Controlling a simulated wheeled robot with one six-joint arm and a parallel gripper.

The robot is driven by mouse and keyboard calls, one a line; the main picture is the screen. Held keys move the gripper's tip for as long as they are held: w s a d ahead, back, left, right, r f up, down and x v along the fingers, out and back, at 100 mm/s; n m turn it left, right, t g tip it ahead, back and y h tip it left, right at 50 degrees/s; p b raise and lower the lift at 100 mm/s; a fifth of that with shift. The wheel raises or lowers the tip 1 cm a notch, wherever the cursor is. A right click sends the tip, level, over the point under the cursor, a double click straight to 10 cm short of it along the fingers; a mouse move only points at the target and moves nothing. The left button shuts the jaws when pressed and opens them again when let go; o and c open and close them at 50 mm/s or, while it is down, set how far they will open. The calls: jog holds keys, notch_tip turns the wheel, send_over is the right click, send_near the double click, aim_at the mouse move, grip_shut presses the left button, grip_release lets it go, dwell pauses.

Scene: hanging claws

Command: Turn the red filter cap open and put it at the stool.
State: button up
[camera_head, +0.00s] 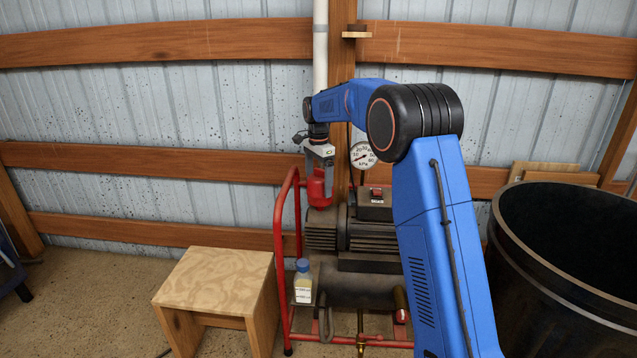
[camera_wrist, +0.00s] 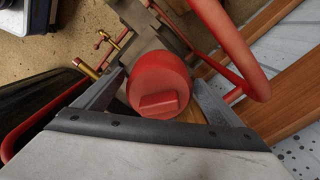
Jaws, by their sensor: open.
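The red filter cap (camera_wrist: 160,80) shows from above in the wrist view, round with a raised rectangular grip on top. In the head view the red filter (camera_head: 319,190) stands upright on the left side of the pump. My gripper (camera_head: 319,162) is directly over it, pointing down. In the wrist view its two fingers (camera_wrist: 160,88) are open, one on each side of the cap, with gaps showing. Whether either finger touches the cap cannot be told. The wooden stool (camera_head: 222,275) stands on the floor left of the pump, its patterned top bare.
A red tubular frame (camera_head: 279,240) curves close beside the filter. The dark pump (camera_head: 375,235) sits in it, with a pressure gauge (camera_head: 362,155) above. A bottle with a blue lid (camera_head: 303,282) stands beside the stool. A large black bin (camera_head: 565,265) is at right.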

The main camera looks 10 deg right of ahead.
aim_at(319, 170)
jog(key=c, duration=1.5)
jog(key=shift+n, duration=0.3)
jog(key=shift+c, duration=0.4)
jog(key=o, duration=1.1)
jog(key=shift+n, duration=0.4)
jog(key=o, duration=0.7)
jog(key=shift+o, duration=0.2)
jog(key=shift+r, duration=0.15)
jog(key=shift+r, duration=2.85)
